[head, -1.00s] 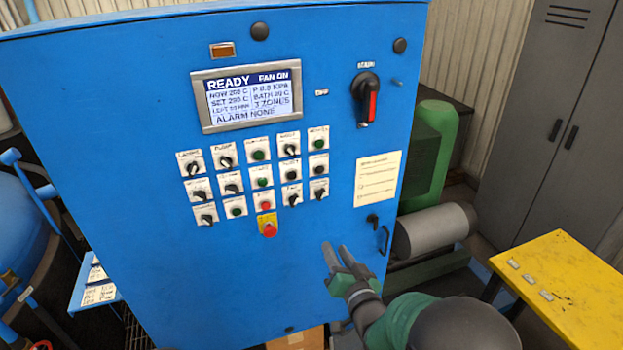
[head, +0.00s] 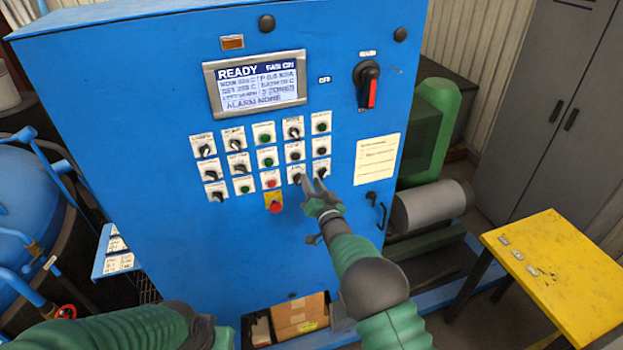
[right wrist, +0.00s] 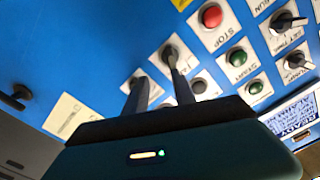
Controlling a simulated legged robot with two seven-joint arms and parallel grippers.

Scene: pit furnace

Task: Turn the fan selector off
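In the wrist view, one fingertip overlaps the selector and the other is near the neighbouring knob at the row's end; contact cannot be told. The display (head: 257,84) reads READY, with blurred text that looks like FAN ON. My left arm shows at the bottom left, its gripper out of view.
Several other knobs and buttons crowd the panel. A red emergency button (head: 275,204) on yellow sits below the selector's row. A black and red main switch (head: 367,82) is at the upper right, a door handle (head: 381,216) lower right. A yellow table (head: 560,265) stands at the right.

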